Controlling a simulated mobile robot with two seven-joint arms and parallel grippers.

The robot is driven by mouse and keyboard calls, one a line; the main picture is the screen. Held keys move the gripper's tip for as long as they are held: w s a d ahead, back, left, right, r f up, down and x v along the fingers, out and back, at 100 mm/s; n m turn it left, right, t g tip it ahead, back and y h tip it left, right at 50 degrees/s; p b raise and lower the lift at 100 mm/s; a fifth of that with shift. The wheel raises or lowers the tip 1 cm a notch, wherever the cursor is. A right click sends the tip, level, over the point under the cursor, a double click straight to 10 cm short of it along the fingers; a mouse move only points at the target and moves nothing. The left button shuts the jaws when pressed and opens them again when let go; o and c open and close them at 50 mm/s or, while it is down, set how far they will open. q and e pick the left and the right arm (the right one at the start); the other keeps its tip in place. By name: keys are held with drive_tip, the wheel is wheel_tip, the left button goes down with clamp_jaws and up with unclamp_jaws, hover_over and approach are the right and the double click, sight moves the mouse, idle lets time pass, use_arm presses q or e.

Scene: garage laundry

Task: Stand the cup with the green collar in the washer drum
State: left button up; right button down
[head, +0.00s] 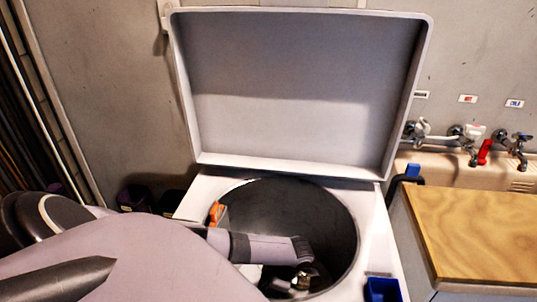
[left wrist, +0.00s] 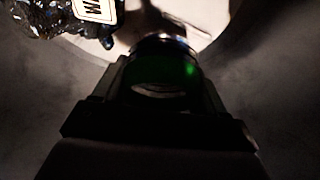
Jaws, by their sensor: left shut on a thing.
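My left gripper (head: 302,250) reaches down inside the open washer drum (head: 335,212) in the head view. In the left wrist view the gripper (left wrist: 162,85) is shut on a dark cup (left wrist: 165,72) with a green tint and a pale shiny rim. The picture is very dark, so the collar's edges and whether the cup touches the drum floor cannot be told. In the head view, shiny pieces (head: 303,279) show low in the drum below the gripper; I cannot tell which is the cup. My right gripper is not in view.
A crinkled dark bag with a white label (left wrist: 95,10) lies near the cup. An orange item (head: 217,213) is at the drum's left rim. The raised lid (head: 300,90) stands behind. A blue container (head: 382,289) and wooden counter (head: 475,235) are on the right.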

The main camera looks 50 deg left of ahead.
use_arm(q)
drive_tip(key=shift+f, duration=0.95)
drive_tip(key=shift+f+b, duration=0.75)
drive_tip(key=shift+f, duration=0.6)
drive_tip(key=shift+f+b, duration=0.45)
drive_tip(key=shift+f, duration=0.2)
drive_tip(key=o, duration=0.9)
drive_tip(key=shift+c, duration=0.2)
